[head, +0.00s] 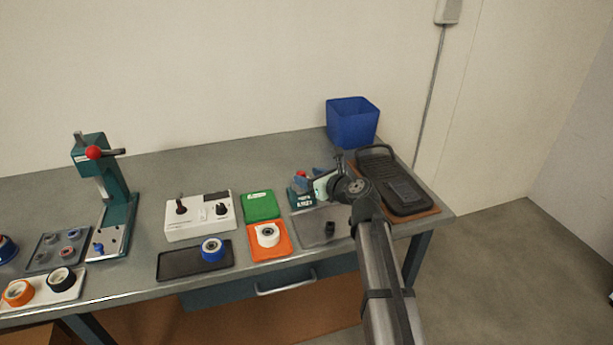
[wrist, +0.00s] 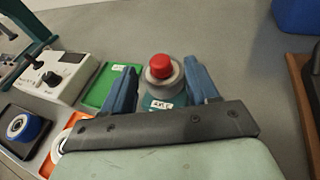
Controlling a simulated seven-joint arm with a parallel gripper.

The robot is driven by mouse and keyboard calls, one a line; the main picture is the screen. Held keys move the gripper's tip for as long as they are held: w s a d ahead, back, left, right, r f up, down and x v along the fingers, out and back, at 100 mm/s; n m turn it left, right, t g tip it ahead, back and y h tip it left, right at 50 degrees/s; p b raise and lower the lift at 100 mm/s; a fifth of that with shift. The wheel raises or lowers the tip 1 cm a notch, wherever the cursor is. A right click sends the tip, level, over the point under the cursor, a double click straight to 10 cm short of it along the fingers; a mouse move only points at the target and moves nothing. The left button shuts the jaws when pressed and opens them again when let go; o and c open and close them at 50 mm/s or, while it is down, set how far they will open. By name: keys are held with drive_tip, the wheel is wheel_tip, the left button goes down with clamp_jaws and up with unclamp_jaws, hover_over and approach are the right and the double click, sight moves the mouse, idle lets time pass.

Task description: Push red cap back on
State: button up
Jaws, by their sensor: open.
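The red cap (wrist: 160,65) sits at the top of a grey, round fitting (wrist: 163,79) on a teal block with a white label (wrist: 158,103). I cannot tell from here whether the cap is fully seated. In the head view the red cap (head: 301,174) shows small above the teal block (head: 301,199). My gripper (wrist: 164,75) is open, with one blue finger on each side of the cap and fitting, apart from the cap. In the head view my gripper (head: 314,180) is over the block, and my arm hides part of that area.
A green tray (head: 261,206), an orange tray (head: 281,244) with a white roll, and a white control box (head: 199,217) stand left. A grey mat (head: 309,230) lies in front. Bare tabletop lies behind.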

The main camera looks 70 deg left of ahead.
drive_tip(key=v, duration=1.1)
drive_tip(key=shift+d, duration=0.25)
drive_tip(key=shift+w, duration=0.1)
